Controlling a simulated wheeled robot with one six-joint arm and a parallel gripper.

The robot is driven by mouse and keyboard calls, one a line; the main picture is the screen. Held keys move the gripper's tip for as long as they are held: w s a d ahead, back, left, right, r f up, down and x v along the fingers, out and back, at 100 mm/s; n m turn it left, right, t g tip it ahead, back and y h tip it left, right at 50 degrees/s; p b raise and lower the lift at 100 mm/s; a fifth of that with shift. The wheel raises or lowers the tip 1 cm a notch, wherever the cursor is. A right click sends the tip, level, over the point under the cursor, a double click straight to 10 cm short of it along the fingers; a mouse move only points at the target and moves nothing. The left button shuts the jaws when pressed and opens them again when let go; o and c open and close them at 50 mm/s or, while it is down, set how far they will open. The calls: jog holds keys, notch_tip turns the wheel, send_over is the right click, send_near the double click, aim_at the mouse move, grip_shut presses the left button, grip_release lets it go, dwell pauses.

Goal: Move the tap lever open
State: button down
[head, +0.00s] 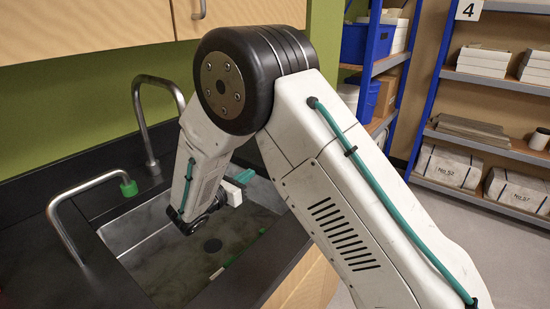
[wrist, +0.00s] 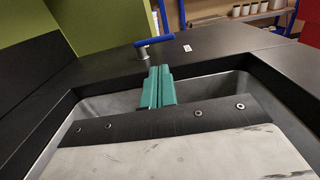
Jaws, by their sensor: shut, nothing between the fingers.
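The tap lever (wrist: 155,41) is a blue bar on a short metal post (wrist: 143,53), standing on the dark counter just beyond the sink's edge in the wrist view. The bar lies crosswise, its right end slightly higher in the picture. My gripper (wrist: 159,72) has teal fingers pressed together with nothing between them. In the wrist view the fingertips appear just below the lever, with a gap in the picture; I cannot tell the true distance. In the head view my gripper (head: 243,177) is low over the sink, partly hidden by my arm. I cannot make out the lever there.
Blue-framed shelves (head: 440,75) with boxes stand at the right.

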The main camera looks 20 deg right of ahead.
jog(key=shift+d, duration=0.1)
jog(key=x, duration=1.4)
jog(key=shift+w+d, duration=0.1)
jog(key=shift+d, duration=0.8)
jog(key=shift+a, duration=0.1)
jog(key=shift+s+a, duration=0.25)
jog(key=shift+s, duration=0.1)
jog(key=s+a, duration=0.7)
jog(key=s, duration=0.3)
jog(key=shift+s+a, duration=0.25)
jog(key=shift+a, duration=0.15)
